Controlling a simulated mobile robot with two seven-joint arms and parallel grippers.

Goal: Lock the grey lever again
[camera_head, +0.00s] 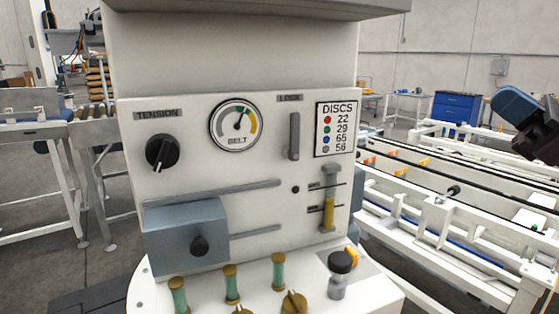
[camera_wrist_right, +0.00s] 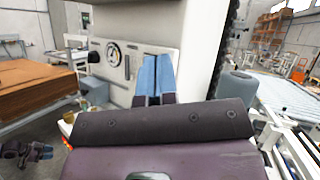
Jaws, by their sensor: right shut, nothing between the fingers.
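The grey lever (camera_head: 294,136) stands upright on the white machine panel, under a small label that seems to read LOCK. In the right wrist view a thin grey upright bar (camera_wrist_right: 127,67) on the panel looks like the same lever. My right gripper (camera_head: 512,102) is at the right edge of the head view, well to the right of the panel and apart from the lever. In the wrist view its blue fingers (camera_wrist_right: 153,76) are together with nothing between them. My left gripper is not seen in the head view.
The panel also carries a black TENSION knob (camera_head: 162,151), a BELT gauge (camera_head: 236,126), a DISCS sign (camera_head: 336,129) and a yellow slider (camera_head: 328,212). A grey-blue box (camera_head: 186,234) juts out at lower left.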

